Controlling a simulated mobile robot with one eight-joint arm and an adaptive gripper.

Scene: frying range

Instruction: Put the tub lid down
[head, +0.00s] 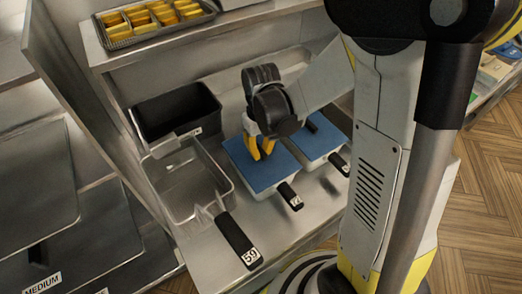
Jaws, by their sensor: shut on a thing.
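A blue tub lid (283,168) lies flat over a white tub (262,192) on the steel counter. My gripper (261,154) points down at the middle of this lid, with its yellow fingers shut on it. The part between the fingertips is hidden. I cannot tell whether the lid rests on the tub or is just above it. A second blue lid (328,142) covers another tub to the right, partly behind my arm.
An open black container (172,112) and an empty steel pan with a long black handle (238,240) stand to the left. A tray of yellow food (150,34) sits on the shelf above. Bare counter (282,232) shows in front of the tubs.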

